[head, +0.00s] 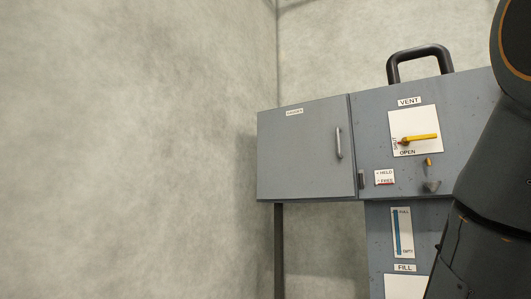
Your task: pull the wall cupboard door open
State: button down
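The grey cupboard door (300,155) is in the middle of the head view, on the left part of a grey cabinet. It looks shut, its face close to flush with the panel beside it. A slim upright bar handle (338,142) is near its right edge. A small white label (294,112) is at its top, with lettering too small to read surely. My dark arm fills the right side of the view. My gripper is out of the picture, and nothing is seen touching the door or its handle.
Right of the door is a panel (376,120) with a yellow vent lever (420,138), a held/free label (384,177) and a small knob (432,186). A black loop handle (420,52) tops the cabinet. A fill gauge (402,233) is below. The space left of the door is clear.

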aim_at(304, 150)
jog(key=u, duration=0.1)
jog(key=i, duration=0.5)
jog(key=k, duration=0.5)
jog(key=u, duration=0.8)
jog(key=i, duration=0.65)
jog(key=z, duration=0.7)
